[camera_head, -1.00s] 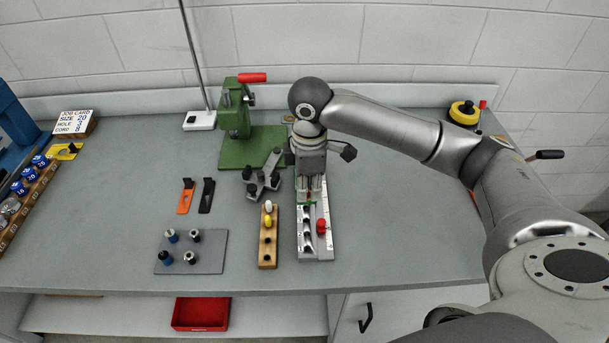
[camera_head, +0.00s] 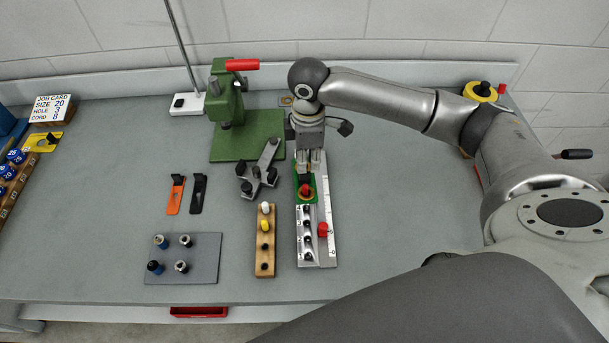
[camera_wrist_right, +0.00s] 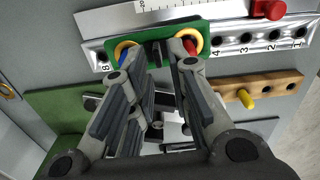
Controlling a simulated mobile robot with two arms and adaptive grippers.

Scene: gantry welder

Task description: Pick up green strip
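The green strip (camera_head: 314,188) lies on the upper part of a metal rail with a numbered row of holes. In the right wrist view the green strip (camera_wrist_right: 205,27) has two yellow-rimmed rings, one with blue and one with red in it, and a black upright tab (camera_wrist_right: 160,50) between them. My right gripper (camera_head: 308,168) points down over the strip. Its fingers (camera_wrist_right: 158,68) look parted, one on each side of the tab; whether they touch it I cannot tell. My left gripper is not in view.
A red knob (camera_head: 323,229) sits on the rail (camera_head: 317,262). A wooden block (camera_head: 265,268) with pegs and a dark clamp-like part (camera_head: 262,170) stand to its left. A green press (camera_head: 225,105) with a red handle is behind. The bench right of the rail is clear.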

